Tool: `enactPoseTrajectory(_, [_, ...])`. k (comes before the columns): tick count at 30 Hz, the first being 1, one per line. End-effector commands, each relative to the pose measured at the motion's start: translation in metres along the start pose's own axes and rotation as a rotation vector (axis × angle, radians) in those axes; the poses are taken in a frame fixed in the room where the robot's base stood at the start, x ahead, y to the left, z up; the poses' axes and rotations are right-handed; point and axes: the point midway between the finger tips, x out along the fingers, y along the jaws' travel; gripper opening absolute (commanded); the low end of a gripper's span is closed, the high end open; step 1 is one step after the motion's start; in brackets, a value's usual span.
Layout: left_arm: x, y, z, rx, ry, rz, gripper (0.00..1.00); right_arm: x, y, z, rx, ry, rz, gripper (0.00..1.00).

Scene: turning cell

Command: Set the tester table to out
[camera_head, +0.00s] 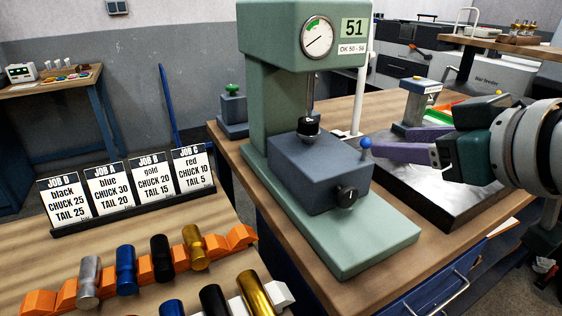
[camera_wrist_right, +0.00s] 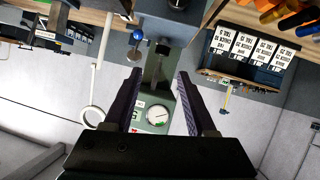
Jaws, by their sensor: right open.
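The green tester (camera_head: 265,110) stands on the wooden bench, with a round dial and a "51" display on its head. Its table is a grey block (camera_head: 310,165) under the plunger, with a small black piece (camera_head: 308,127) on top. A black knob (camera_head: 347,196) is on the block's front, and a blue ball handle (camera_head: 366,143) stands at its right side. My right gripper (camera_head: 384,146) is open, its purple fingers just right of the blue ball; contact is unclear. The wrist view shows the blue ball (camera_wrist_right: 138,37) beyond the open fingers. My left gripper is not in view.
A dark metal plate (camera_head: 440,190) lies right of the tester under my right arm, with a grey post fixture (camera_head: 415,100) behind. Job cards (camera_head: 125,190) and an orange rack (camera_head: 40,300) with several coloured cylinders occupy the near left bench.

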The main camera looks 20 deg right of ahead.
Motion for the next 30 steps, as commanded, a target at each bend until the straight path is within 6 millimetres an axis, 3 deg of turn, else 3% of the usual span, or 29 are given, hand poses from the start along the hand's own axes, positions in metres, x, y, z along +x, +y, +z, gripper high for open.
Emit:
enactPoseTrajectory(1, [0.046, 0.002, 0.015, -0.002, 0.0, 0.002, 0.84, 0.023, 0.001, 0.03, 0.0, 0.049, 0.015, 0.56])
enactPoseTrajectory(3, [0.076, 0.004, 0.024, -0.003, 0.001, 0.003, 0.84, 0.038, 0.007, 0.041, 0.001, 0.115, 0.034, 0.56])
enactPoseTrajectory(9, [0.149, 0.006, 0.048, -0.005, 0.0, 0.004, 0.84, 0.07, 0.024, 0.063, 0.004, 0.296, 0.082, 0.56])
enactPoseTrajectory(12, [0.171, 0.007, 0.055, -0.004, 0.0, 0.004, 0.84, 0.077, 0.03, 0.067, 0.005, 0.361, 0.099, 0.56])
enactPoseTrajectory(16, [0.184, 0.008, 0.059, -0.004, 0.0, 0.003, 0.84, 0.08, 0.036, 0.067, 0.005, 0.41, 0.112, 0.56])
enactPoseTrajectory(22, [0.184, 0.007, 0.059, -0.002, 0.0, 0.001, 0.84, 0.088, 0.04, 0.058, 0.006, 0.427, 0.115, 0.56])
enactPoseTrajectory(30, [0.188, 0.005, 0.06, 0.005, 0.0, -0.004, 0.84, 0.129, 0.045, 0.039, 0.005, 0.425, 0.116, 0.56])
